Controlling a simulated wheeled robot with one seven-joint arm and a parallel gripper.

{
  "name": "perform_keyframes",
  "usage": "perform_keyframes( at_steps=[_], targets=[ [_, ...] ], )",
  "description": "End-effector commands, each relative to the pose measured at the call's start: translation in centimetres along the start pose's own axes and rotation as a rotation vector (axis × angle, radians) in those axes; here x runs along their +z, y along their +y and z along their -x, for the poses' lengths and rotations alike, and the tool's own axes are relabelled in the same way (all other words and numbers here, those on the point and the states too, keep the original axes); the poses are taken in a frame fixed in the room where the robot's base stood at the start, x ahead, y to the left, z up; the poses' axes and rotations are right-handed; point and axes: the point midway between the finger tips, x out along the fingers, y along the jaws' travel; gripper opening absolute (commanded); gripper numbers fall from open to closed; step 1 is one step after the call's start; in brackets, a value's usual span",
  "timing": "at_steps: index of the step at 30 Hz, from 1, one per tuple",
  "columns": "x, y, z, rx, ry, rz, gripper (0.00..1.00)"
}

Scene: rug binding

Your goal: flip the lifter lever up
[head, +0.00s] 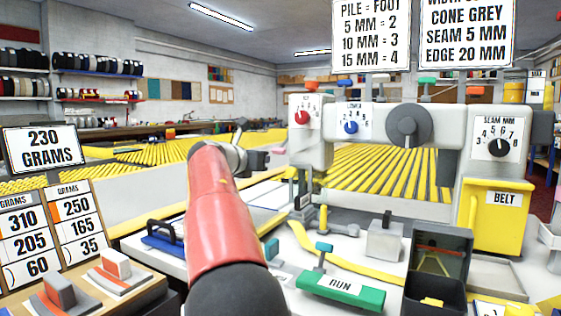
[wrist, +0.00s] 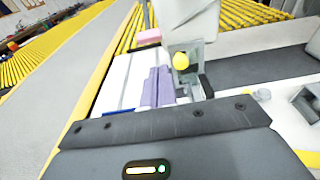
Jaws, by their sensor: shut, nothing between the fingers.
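My gripper (head: 258,160) reaches out at the left end of the machine in the head view. In the wrist view its two lilac fingers (wrist: 158,86) are together, with nothing between them. A round yellow knob (wrist: 180,61) on a grey mount, which looks like the lifter lever, is just right of and beyond the fingertips, below the pale machine head (wrist: 188,20). I see a gap in the picture between fingers and knob, but cannot tell the depth. The lever's arm and its exact tilt are unclear. In the head view I cannot make the lever out for certain.
The sewing machine (head: 461,125) carries a red dial (head: 302,117), a blue dial (head: 351,127) and a grey handwheel (head: 409,125). A green RUN pedal (head: 341,291), a grey block (head: 385,241) and a dark bin (head: 435,296) stand in front. A pink block (wrist: 149,37) is beyond the fingers.

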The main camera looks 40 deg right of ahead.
Motion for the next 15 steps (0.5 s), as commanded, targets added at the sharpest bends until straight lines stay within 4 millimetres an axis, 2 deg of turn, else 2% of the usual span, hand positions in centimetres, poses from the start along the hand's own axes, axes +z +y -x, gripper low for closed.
perform_keyframes(
  at_steps=[7, 15],
  targets=[
    [0.0, 0.0, -1.0, -0.003, 0.002, -0.001, 0.00],
    [0.1, -0.1, -5.7, -0.004, 0.002, -0.002, 0.00]
  ],
)
